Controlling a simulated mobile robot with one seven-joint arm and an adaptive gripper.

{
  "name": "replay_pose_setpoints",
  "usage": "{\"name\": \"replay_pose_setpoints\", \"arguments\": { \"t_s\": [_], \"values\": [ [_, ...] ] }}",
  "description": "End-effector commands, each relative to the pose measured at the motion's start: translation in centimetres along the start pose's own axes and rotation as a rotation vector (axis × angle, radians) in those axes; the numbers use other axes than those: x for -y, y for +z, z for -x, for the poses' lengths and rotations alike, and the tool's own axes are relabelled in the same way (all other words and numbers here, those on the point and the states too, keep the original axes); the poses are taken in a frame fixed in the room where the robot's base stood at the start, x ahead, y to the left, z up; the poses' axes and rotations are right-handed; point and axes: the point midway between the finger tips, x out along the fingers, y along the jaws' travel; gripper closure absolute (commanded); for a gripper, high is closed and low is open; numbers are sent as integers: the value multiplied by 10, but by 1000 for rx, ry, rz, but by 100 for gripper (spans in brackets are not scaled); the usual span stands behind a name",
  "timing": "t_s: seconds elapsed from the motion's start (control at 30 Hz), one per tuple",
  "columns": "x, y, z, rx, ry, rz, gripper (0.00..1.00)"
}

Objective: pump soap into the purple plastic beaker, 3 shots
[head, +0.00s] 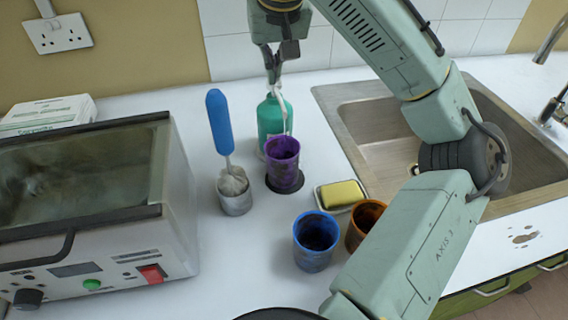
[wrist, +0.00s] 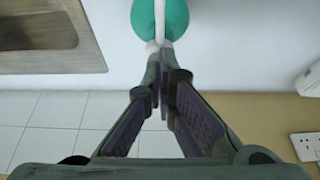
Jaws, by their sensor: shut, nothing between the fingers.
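The purple plastic beaker (head: 283,166) stands upright on a dark round spot on the white counter. The green soap bottle (head: 274,122) with a white pump (head: 281,100) stands just behind it. The bottle and the white pump also show at the top of the wrist view (wrist: 160,20). My gripper (head: 272,78) is shut and empty, pointing down right at the pump top. In the wrist view my fingertips (wrist: 163,50) meet at the pump's white part; whether they touch it I cannot tell. The beaker's inside is too dark to read.
A blue beaker (head: 315,242), an orange beaker (head: 366,222) and a yellow sponge in a dish (head: 341,194) stand in front. A blue-handled brush in a holder (head: 234,196) is left of the purple beaker. A glass-topped machine (head: 100,215) fills the left; the sink (head: 380,140) lies right.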

Motion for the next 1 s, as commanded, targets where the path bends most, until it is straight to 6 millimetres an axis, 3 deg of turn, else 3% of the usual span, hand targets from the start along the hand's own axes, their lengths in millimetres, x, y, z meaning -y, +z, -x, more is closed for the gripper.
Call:
{"name": "replay_pose_setpoints", "arguments": {
  "t_s": [0.37, 1.0],
  "values": [
    [0, 2, -4, 6, 1, 0, 100],
    [0, -9, 21, 4, 0, 0, 100]
  ]
}}
